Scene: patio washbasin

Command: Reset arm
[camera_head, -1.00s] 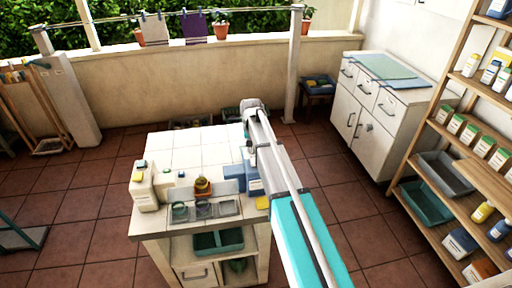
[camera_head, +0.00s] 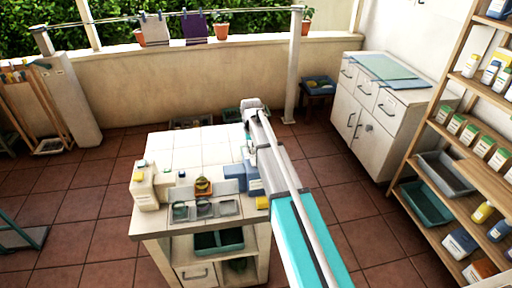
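My arm reaches forward from the bottom right of the head view, over the right side of the white tiled counter (camera_head: 200,150). Its far end, where my gripper (camera_head: 249,128) is, shows only in part near the counter's far right corner. The arm's own links hide the fingers, so I cannot see whether they are open or shut, or whether they hold anything.
A shelf (camera_head: 470,165) and a white cabinet (camera_head: 365,125) stand right. Tiled floor is clear between.

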